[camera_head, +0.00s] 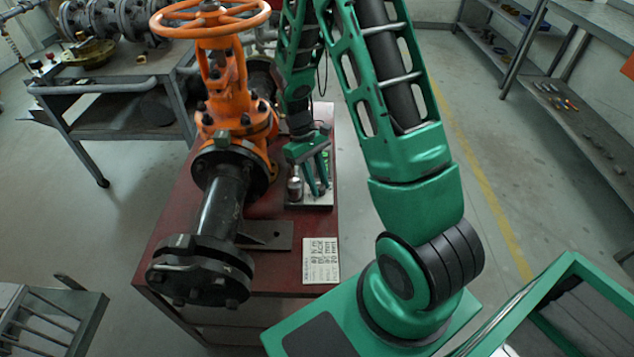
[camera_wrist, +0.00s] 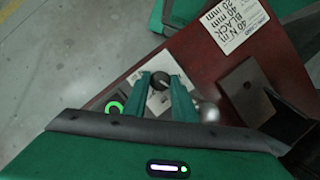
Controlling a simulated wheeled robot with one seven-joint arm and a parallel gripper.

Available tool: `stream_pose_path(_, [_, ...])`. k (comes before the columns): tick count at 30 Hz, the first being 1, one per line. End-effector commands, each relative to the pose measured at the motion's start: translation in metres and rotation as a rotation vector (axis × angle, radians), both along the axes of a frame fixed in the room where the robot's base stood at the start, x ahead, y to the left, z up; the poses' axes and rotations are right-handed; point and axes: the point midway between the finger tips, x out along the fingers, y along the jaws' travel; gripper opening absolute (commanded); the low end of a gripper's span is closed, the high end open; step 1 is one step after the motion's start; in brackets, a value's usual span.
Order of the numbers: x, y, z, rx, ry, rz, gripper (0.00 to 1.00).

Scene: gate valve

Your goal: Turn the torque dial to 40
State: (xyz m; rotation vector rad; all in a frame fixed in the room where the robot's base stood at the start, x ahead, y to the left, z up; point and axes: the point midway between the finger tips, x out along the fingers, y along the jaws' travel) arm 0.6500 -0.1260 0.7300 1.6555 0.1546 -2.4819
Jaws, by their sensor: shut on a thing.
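The torque dial (camera_wrist: 160,81) is a small dark round knob with a pale mark, on a light plate (camera_wrist: 132,78) in the wrist view. My gripper (camera_wrist: 160,80) has its two green fingers on either side of the knob, shut on it. In the head view my gripper (camera_head: 319,188) reaches down to the same plate (camera_head: 306,206) on the red table; the dial is hidden there. The number the dial points to cannot be read. A white card (camera_wrist: 235,22) reads 40 N m, BLACK, 40 mm, 20 mm; it also lies on the table in the head view (camera_head: 321,260).
A silver rounded piece (camera_wrist: 209,111) stands right of the fingers, also in the head view (camera_head: 295,184). A green ring (camera_wrist: 114,107) is to the left. The orange valve (camera_head: 228,95) with its handwheel and black flanged pipe (camera_head: 222,205) stands left of my gripper.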

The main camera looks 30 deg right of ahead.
Motion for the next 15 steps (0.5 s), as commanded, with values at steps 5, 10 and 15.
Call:
stream_pose_path(5, [0.0040,-0.0001,0.0004,-0.001,-0.010,0.010,0.02])
stream_pose_path(10, [0.0039,-0.0003,0.0005,-0.001,-0.010,0.009,0.02])
stream_pose_path(15, [0.0033,-0.0003,0.0004,0.000,-0.009,0.008,0.41])
